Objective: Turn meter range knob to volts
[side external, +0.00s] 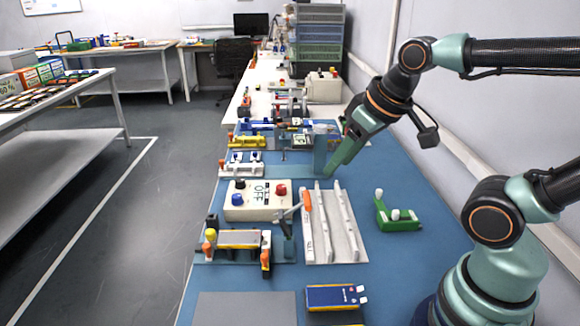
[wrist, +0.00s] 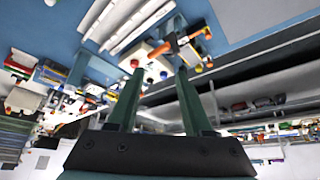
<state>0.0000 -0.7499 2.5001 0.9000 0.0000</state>
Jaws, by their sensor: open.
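A beige box (side external: 252,214) marked OFF stands on the blue mat in the side view, left of centre. Its top carries a blue round part (side external: 238,199), a red one (side external: 281,189) and dark markings between them; I cannot tell the pointer position of a range knob. My gripper (side external: 329,171) is up and to the right of the box, apart from it, pointing down and left. In the wrist view its two green fingers (wrist: 160,72) stand apart with nothing held. Part of a pale box with red and blue parts shows between them.
White rails on a plate (side external: 347,255) lie right of the box, with a green holder (side external: 399,216) beyond. A clamp fixture (side external: 238,240) stands in front. A blue and yellow device (side external: 336,296) lies nearest. Other fixtures (side external: 242,163) crowd behind.

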